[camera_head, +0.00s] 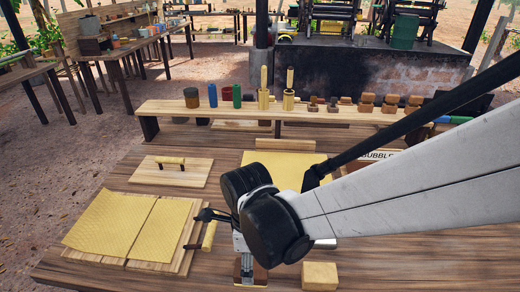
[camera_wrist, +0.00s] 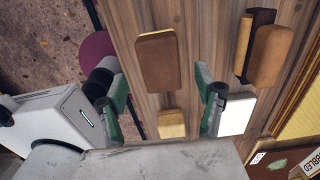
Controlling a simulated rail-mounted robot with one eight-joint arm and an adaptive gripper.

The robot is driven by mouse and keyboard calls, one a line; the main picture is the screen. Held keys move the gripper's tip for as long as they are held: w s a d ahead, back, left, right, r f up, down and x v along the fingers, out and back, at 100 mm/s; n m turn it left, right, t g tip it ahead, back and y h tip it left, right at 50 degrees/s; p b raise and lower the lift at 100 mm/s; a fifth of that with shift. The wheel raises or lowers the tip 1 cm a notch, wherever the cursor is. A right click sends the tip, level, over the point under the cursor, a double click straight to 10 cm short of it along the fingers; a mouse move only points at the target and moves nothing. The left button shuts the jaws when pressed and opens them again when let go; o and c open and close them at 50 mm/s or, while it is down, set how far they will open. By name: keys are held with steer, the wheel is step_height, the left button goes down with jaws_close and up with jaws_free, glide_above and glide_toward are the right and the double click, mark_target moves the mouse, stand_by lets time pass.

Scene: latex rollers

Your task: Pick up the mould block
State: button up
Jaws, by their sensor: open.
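Several blocks lie below my gripper in the wrist view; none carries a legible name, so I cannot tell surely which is the mould block. A brown, round-cornered block (camera_wrist: 157,58) lies on the table planks just beyond and between the fingertips. A smaller yellow-tan block (camera_wrist: 172,124) lies nearer, between the fingers. A similar pale yellow block (camera_head: 320,275) shows at the table's front edge in the head view. My gripper (camera_wrist: 160,82) is open and empty, its two green-padded fingers apart on either side of the blocks. In the head view my arm hides much of the table.
More brown blocks (camera_wrist: 268,56) and a white piece (camera_wrist: 237,113) lie to the right in the wrist view. Yellow sheets (camera_head: 110,222) lie on the left of the table. A raised shelf (camera_head: 230,109) with bottles, rollers and blocks runs along the back.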

steer(key=shift+d+f+b, duration=0.1)
steer(key=shift+f+b, duration=0.2)
steer(key=shift+f, duration=2.75)
steer(key=shift+c, duration=0.3)
steer(key=c, duration=1.2)
steer(key=shift+c, duration=0.2)
steer(key=shift+r, duration=0.1)
steer(key=shift+s+r, duration=0.1)
steer(key=shift+r, duration=0.65)
step_height(320, 180, up, 3)
steer(key=shift+f+p, duration=0.1)
steer(key=shift+p, duration=0.2)
steer(key=s+a+r, duration=0.4)
steer(key=s+r, duration=0.2)
steer(key=s, duration=0.4)
steer(key=shift+s+a+r+p, duration=0.25)
steer(key=shift+a+p, duration=0.1)
steer(key=shift+a, duration=0.05)
